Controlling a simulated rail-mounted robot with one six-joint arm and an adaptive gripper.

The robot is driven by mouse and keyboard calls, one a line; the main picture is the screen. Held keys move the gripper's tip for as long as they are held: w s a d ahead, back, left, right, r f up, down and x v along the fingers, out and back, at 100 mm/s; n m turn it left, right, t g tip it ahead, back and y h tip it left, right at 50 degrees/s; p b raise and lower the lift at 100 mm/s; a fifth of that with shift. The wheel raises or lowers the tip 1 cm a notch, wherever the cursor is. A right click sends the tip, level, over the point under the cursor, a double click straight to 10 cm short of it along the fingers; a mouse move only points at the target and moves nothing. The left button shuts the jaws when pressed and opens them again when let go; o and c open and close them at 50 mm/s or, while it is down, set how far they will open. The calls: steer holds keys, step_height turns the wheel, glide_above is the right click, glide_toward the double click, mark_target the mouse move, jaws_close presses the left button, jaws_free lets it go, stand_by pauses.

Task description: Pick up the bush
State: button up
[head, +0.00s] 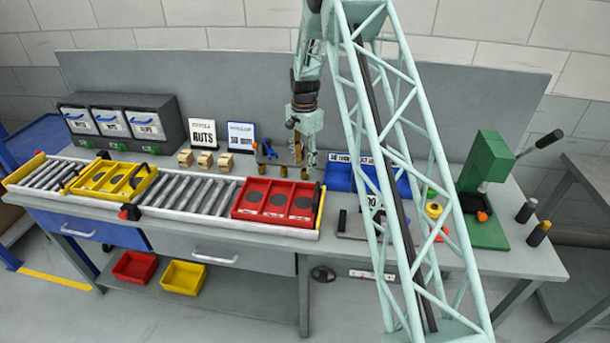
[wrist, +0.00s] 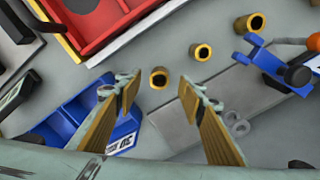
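Three brass bushes, short hollow cylinders, stand on the bench. In the wrist view the nearest bush (wrist: 159,78) is just beyond and between the fingertips, another bush (wrist: 202,51) is to its upper right, and a third bush (wrist: 250,22) is at the top right. In the head view small brass bushes (head: 304,173) show under the arm, behind the red tray. My gripper (wrist: 158,92) is open and points down above the bench; it also shows in the head view (head: 297,145). Nothing is between its fingers. The gap between fingertips and bench is hard to judge.
A red tray (head: 272,182) and a yellow tray (head: 158,172) sit on the roller conveyor (head: 198,208). A blue tool (wrist: 270,62) lies right of the bushes in the wrist view. Blue bins (wrist: 122,128) stand at lower left there. A green press (head: 487,160) is farther right.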

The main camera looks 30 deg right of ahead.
mark_target(305, 169)
steer(key=shift+f, duration=0.15)
steer(key=shift+d+f, duration=0.15)
steer(key=shift+f, duration=2.3)
steer(key=c, duration=1)
